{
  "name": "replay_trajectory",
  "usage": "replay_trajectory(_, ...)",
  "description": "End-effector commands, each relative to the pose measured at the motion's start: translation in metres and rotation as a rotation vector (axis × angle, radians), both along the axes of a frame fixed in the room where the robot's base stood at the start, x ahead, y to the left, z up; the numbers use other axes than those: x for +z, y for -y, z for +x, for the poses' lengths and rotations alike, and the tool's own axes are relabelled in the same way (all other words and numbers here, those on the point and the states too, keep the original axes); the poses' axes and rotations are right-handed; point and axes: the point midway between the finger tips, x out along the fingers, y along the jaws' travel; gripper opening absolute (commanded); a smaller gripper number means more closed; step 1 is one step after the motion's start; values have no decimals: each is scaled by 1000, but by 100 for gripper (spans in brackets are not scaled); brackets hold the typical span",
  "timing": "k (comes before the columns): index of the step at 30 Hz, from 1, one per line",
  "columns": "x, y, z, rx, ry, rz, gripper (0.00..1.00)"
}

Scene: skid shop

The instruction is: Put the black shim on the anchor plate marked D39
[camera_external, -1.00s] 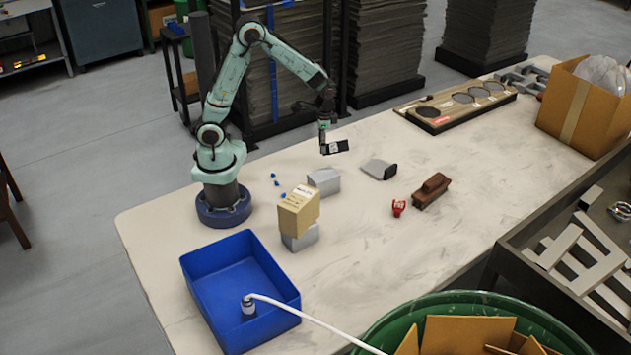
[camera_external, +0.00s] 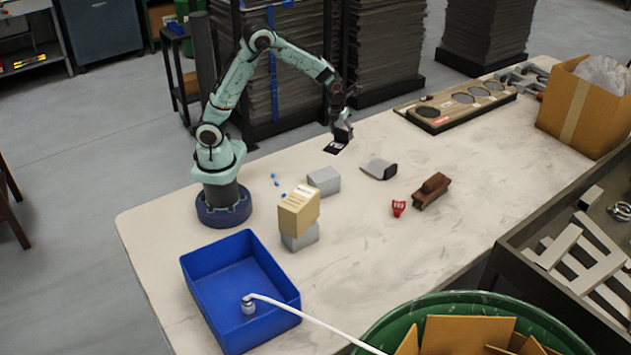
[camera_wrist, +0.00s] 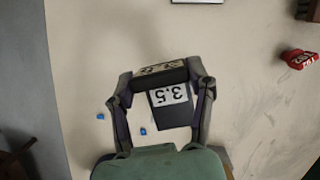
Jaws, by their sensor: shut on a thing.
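My gripper (camera_external: 343,134) is shut on the black shim (camera_external: 336,147), a flat dark piece with a white label, held tilted above the table's back part. In the wrist view my gripper (camera_wrist: 163,80) has a finger on each side of the shim (camera_wrist: 170,112); its label reads 3.5 upside down. A second pale label shows on the dark bar between the fingertips, too small to read surely. Grey blocks stand on the table: one bare (camera_external: 324,181), one under a tan box (camera_external: 300,239). No D39 marking is readable, so I cannot tell which thing is the anchor plate.
A grey piece with a dark end (camera_external: 378,169), a red tag-like item (camera_external: 399,208) and a brown block (camera_external: 431,191) lie right of the shim. A blue bin (camera_external: 216,312) is at front left. A board with round recesses (camera_external: 440,121) lies behind.

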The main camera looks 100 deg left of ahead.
Motion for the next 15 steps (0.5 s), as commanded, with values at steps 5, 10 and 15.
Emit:
replay_trajectory(5,-12,-12,21,-2,-6,28,14)
replay_trajectory(10,-34,-39,60,0,-6,26,14)
replay_trajectory(15,-66,-59,91,-1,-8,23,14)
